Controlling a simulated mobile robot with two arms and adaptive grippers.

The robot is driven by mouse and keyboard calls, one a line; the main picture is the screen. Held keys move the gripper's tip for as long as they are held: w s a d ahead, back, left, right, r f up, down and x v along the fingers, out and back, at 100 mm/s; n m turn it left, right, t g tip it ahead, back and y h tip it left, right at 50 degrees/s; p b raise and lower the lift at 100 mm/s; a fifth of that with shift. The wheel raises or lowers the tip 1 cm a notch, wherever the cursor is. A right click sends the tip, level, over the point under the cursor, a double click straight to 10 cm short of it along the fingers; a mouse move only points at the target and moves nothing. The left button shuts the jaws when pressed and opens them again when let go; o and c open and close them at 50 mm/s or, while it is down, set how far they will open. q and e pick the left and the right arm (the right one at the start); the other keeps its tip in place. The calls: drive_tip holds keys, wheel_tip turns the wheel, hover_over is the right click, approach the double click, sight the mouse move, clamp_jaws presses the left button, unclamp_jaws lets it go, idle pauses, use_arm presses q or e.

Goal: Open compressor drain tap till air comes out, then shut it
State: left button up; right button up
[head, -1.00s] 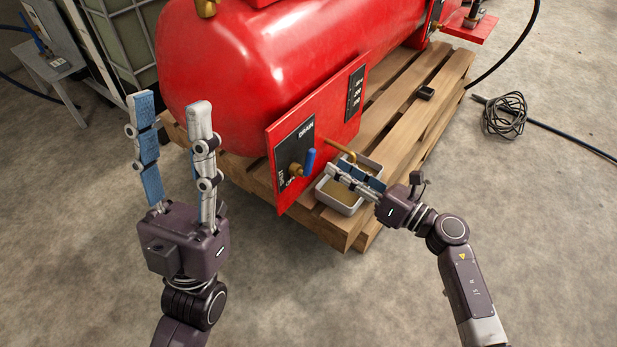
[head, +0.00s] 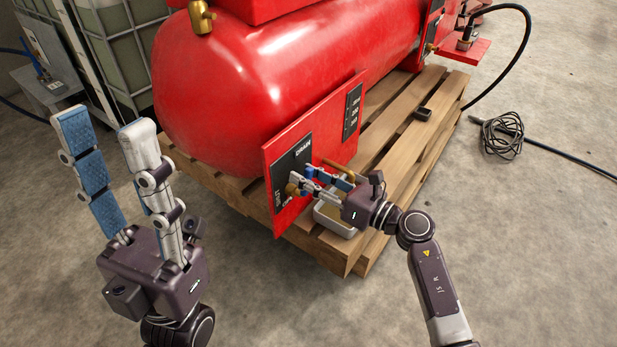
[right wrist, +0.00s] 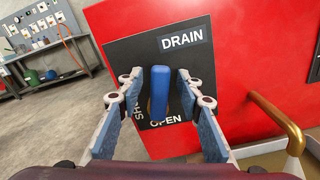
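The drain tap has a blue lever (right wrist: 160,92) on a black plate marked DRAIN, SHUT and OPEN (right wrist: 195,60). In the right wrist view the lever stands upright, its brass body partly hidden below. My right gripper (right wrist: 160,77) is open, with one finger on each side of the lever and a visible gap to both. In the head view my right gripper (head: 297,183) is at the plate and covers much of the tap. My left gripper (head: 104,122) is open and empty in front of the tank's left end. No air or water shows at the brass drain pipe (head: 336,166).
The red compressor tank (head: 270,90) rests on a wooden pallet (head: 365,250). A metal tray (head: 335,222) sits on the pallet below the pipe, close under my right gripper. A coiled hose (head: 502,135) lies on the floor at right. The front floor is clear.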

clamp_jaws()
